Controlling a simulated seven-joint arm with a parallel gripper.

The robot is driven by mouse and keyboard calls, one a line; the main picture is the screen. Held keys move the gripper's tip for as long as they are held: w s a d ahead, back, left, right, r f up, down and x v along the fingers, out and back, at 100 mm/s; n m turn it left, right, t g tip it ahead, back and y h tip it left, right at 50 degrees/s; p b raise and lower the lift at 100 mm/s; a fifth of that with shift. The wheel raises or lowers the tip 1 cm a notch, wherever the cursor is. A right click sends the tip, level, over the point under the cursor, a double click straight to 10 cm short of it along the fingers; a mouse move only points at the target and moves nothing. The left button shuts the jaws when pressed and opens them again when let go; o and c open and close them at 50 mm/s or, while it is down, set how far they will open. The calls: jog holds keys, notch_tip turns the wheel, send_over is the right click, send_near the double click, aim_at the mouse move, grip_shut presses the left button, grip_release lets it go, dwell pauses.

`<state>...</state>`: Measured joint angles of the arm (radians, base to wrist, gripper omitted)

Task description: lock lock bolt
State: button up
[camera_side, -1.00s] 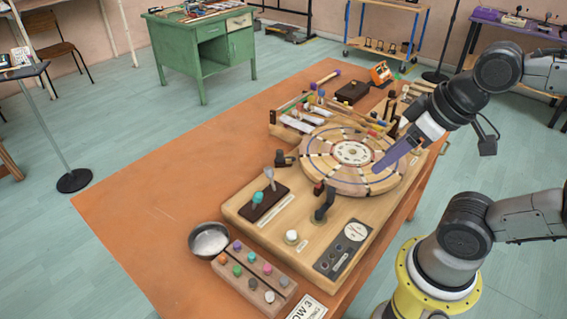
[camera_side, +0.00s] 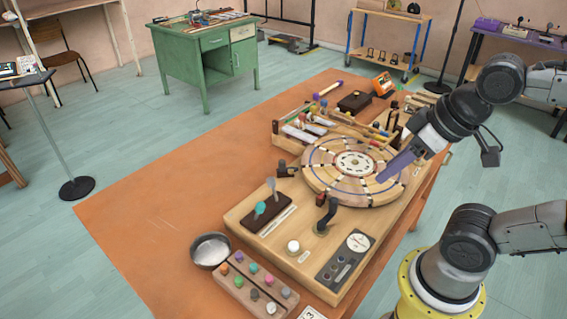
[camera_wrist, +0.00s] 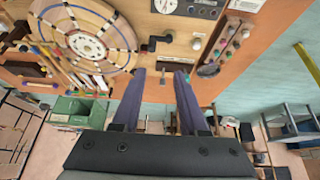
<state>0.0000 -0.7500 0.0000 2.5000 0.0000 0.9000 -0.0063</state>
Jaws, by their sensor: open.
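A wooden board (camera_side: 240,213) carries a large round wheel (camera_side: 330,180), which also shows in the wrist view (camera_wrist: 65,22). A black upright lever (camera_side: 326,212) stands at the wheel's near edge, also in the wrist view (camera_wrist: 158,41). A small dark block with a knob (camera_side: 286,170) sits at the wheel's left. A dark plate (camera_side: 268,214) holds a grey-topped lever (camera_side: 272,186) and a teal knob (camera_side: 260,208). I cannot tell which part is the lock bolt. My gripper (camera_wrist: 161,72) is open and empty, its purple fingers near the wheel's right side in the side view (camera_side: 380,178).
A white knob (camera_side: 293,247) and a dial panel (camera_side: 345,258) lie near the board's front. A metal bowl (camera_side: 210,249) and a rack of coloured pegs (camera_side: 252,284) stand beside it. The orange table (camera_side: 160,205) is clear at left.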

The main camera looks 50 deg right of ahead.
jog(key=shift+s+f+n, duration=0.1)
jog(key=shift+s+n, duration=0.1)
jog(key=shift+n, duration=0.1)
jog(key=shift+c, duration=1.2)
jog(key=r+n, duration=0.1)
jog(key=r, duration=0.1)
jog(key=w+r, duration=0.1)
jog(key=r, duration=0.1)
jog(key=w+d+r+n, duration=0.1)
jog(key=r, duration=0.1)
jog(key=shift+n+g+h, duration=0.3)
grip_shut()
jog(key=w+d+r+n+g+h, duration=0.1)
jog(key=w+r+n, duration=0.1)
jog(key=w+r, duration=0.3)
jog(key=w+r+n+g, duration=0.1)
jog(key=w+r+n, duration=0.1)
jog(key=w, duration=0.5)
jog(key=w+f+n+g+h, duration=0.1)
jog(key=w+f+n+g, duration=0.15)
jog(key=w, duration=1.05)
jog(key=w+a+f+g, duration=0.1)
jog(key=w+a+f, duration=0.1)
jog(key=w+f, duration=0.3)
jog(key=w+a+f+n+g+h, duration=0.1)
jog(key=w+f, duration=0.5)
jog(key=f, duration=0.7)
jog(key=shift+a+f+g, duration=0.25)
jog(key=shift+a+g, duration=0.2)
jog(key=shift+a, duration=0.2)
